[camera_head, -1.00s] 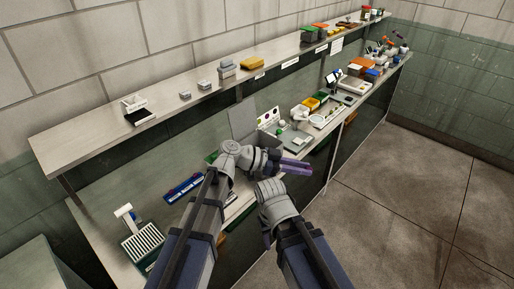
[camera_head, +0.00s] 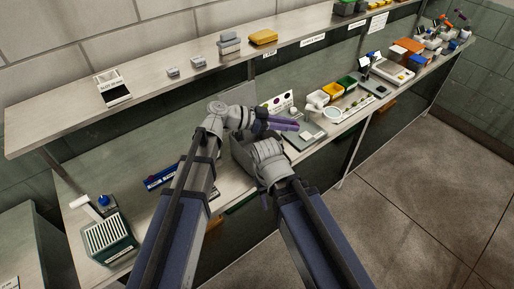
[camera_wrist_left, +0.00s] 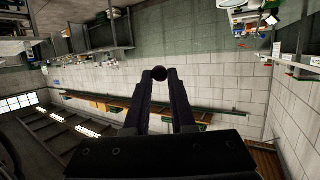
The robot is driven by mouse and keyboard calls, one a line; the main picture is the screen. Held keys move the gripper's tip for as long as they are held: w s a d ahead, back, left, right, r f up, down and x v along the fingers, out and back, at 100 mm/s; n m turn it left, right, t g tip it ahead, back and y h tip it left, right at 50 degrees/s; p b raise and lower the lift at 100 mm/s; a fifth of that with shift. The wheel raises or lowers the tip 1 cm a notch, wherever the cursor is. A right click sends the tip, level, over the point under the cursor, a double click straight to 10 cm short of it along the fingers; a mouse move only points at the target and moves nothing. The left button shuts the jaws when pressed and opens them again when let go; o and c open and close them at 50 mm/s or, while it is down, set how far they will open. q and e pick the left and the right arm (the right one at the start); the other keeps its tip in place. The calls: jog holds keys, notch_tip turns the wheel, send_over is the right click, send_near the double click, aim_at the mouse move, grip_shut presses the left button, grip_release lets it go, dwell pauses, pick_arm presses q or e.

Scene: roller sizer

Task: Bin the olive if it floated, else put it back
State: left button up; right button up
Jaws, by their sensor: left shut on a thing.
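A small dark round olive (camera_wrist_left: 159,73) is pinched between the fingertips of my left gripper (camera_wrist_left: 159,76) in the left wrist view. In the head view my left gripper (camera_head: 290,124) shows its purple fingers pointing right, raised over the bench near a board with coloured dots. The olive cannot be made out there. My right arm's wrist (camera_head: 268,160) is just in front of the left gripper; its fingers are almost wholly hidden.
A slotted green box (camera_head: 109,239) and a blue rack (camera_head: 161,177) are at the left of the bench. A grey box is partly behind my arms. The shelf (camera_head: 190,85) runs above; open floor (camera_head: 400,190) lies right.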

pick_arm(q)
jog(key=w+a+f+n+t+y+b, duration=0.1)
jog(key=w+a+f+n+t+b, duration=0.2)
jog(key=a, duration=0.4)
jog(key=w+a+f+n+t+y+b, duration=0.1)
jog(key=w+a+f+t+b, duration=0.15)
jog(key=w+a, duration=0.3)
notch_tip(320, 180, down, 7)
jog(key=a+b, duration=0.1)
jog(key=b, duration=0.4)
jog(key=shift+r+n, duration=0.2)
jog(key=shift+n, duration=0.1)
jog(key=o, duration=0.8)
jog(key=shift+o, duration=0.2)
jog(key=p+v, duration=0.1)
jog(key=v, duration=0.7)
jog(key=shift+p, duration=0.4)
